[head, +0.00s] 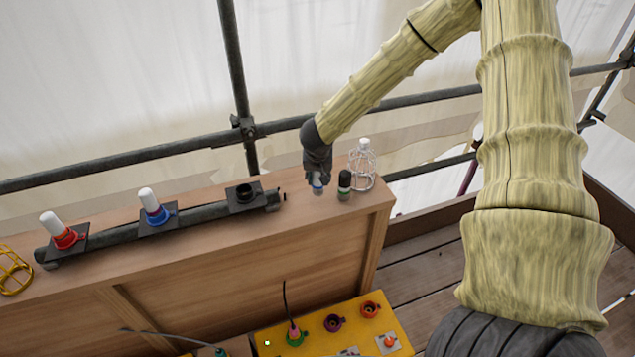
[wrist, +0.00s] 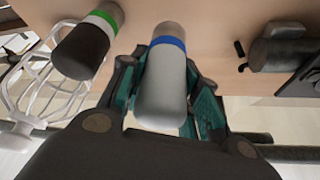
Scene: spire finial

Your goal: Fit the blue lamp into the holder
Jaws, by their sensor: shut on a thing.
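The blue lamp is a light grey cylinder with a blue band (wrist: 163,105). My gripper (wrist: 162,82) is shut on it, with a finger on each side. In the head view the lamp (head: 318,188) shows below my gripper (head: 317,176), near the right end of the wooden bench. I cannot tell whether it touches the bench top. An empty black holder (head: 245,194) on a dark plate sits to the left of the gripper, at the right end of the dark pipe. Part of that plate (wrist: 304,78) shows at the right edge of the wrist view.
A red holder (head: 67,238) and a blue holder (head: 155,213) carry white lamps. A yellow panel (head: 320,335) is below.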

